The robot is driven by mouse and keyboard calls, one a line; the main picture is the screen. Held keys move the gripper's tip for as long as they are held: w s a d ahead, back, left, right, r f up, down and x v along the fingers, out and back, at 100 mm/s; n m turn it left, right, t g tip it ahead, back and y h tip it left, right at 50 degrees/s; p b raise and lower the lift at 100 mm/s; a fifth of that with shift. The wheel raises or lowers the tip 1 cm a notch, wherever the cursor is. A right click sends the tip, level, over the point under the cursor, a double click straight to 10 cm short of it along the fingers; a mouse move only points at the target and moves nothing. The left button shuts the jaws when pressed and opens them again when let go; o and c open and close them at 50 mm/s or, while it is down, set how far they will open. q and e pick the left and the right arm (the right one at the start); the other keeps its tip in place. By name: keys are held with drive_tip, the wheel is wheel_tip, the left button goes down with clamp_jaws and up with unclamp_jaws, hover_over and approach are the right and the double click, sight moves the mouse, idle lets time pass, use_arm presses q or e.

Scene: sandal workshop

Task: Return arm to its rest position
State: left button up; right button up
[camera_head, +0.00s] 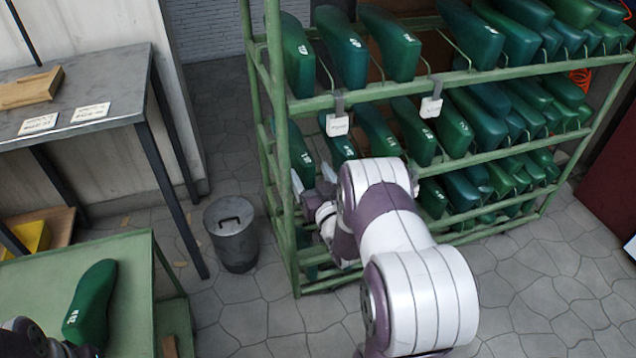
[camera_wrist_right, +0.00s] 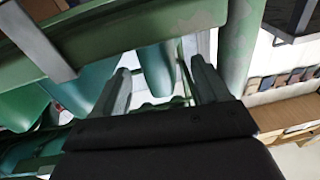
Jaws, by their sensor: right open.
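My right arm (camera_head: 405,245) stretches out to the green rack (camera_head: 286,150). My right gripper (camera_head: 312,190) is at the rack's near left post, partly hidden by its own wrist. In the right wrist view the right gripper (camera_wrist_right: 160,72) has its fingers apart. Teal shoe lasts (camera_wrist_right: 156,68) and a rack rail (camera_wrist_right: 120,45) show beyond and around them, with nothing clearly held. At the lower left of the head view, a dark part of my left arm (camera_head: 28,340) shows beside a green last (camera_head: 92,300); its jaws cannot be made out.
The rack holds rows of green shoe lasts (camera_head: 400,45), with white tags (camera_head: 337,125) on a rail. A grey bin (camera_head: 232,235) stands left of the rack. A green table (camera_head: 135,265) and a grey workbench (camera_head: 110,70) are at left. The floor (camera_head: 540,290) at right is clear.

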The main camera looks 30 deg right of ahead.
drive_tip(key=s+a+p, duration=0.1)
drive_tip(key=s, duration=0.6)
drive_tip(key=shift+s+a+f+p, duration=0.2)
drive_tip(key=shift+s+f+p, duration=0.1)
drive_tip(key=s+f+g+y, duration=0.1)
drive_tip(key=s+f+g, duration=0.4)
drive_tip(key=f+g, duration=0.6)
drive_tip(key=s+a+r+n+g+y, duration=0.1)
drive_tip(key=s+a+r+g+y, duration=0.1)
drive_tip(key=s+a+r+g, duration=0.85)
drive_tip(key=a+r+n+t+p, duration=0.1)
drive_tip(key=a+r+t+p, duration=0.1)
drive_tip(key=r+p, duration=1.6)
drive_tip(key=a+r+n+t+p, duration=0.1)
drive_tip(key=a+r+t+p, duration=0.1)
drive_tip(key=r+p, duration=1.6)
wheel_tip(320, 180, up, 4)
drive_tip(key=shift+f, duration=0.1)
